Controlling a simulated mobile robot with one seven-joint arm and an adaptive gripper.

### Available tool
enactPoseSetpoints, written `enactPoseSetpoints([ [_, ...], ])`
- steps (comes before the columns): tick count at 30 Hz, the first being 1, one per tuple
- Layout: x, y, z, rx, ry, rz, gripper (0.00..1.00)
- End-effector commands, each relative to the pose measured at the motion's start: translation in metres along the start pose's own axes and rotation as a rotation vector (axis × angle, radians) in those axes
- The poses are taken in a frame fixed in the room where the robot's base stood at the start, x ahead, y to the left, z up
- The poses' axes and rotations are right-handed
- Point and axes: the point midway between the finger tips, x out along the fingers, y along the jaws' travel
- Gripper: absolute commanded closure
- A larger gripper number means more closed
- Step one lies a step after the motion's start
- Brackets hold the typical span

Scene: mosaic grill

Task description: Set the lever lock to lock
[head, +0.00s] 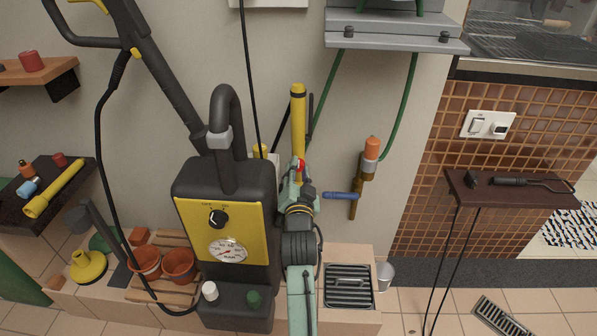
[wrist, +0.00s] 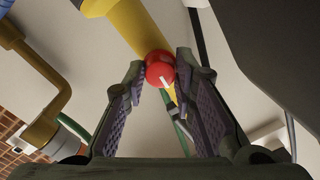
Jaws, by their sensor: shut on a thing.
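A red rounded knob with a white mark (wrist: 160,70) sits at the end of a yellow tube (wrist: 118,22) in the wrist view. My gripper (wrist: 158,76) has a finger on each side of the knob and is shut on it. In the head view the knob (head: 300,164) shows as a small red spot below the upright yellow tube (head: 298,120), at my gripper (head: 297,172). The gripper and arm hide most of the area there. I cannot tell whether the red knob is the lever lock, or which setting it is in.
A black and yellow pressure washer (head: 224,230) stands close left of my arm. A brass tap with a blue handle (head: 340,195) is on the wall to the right. A black hose (head: 249,80) hangs nearby. A dark shelf (head: 510,190) is at the right.

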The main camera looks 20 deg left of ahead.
Motion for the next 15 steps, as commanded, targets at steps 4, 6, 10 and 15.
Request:
enactPoseSetpoints([
  [4,0.0000,-0.0002,-0.0004,-0.020,0.000,0.000,1.00],
  [6,0.0000,-0.0003,-0.0005,-0.041,0.000,0.000,1.00],
  [10,0.0000,-0.0009,-0.0007,-0.106,0.000,-0.001,1.00],
  [15,0.0001,-0.0009,-0.0012,-0.229,0.001,-0.001,1.00],
])
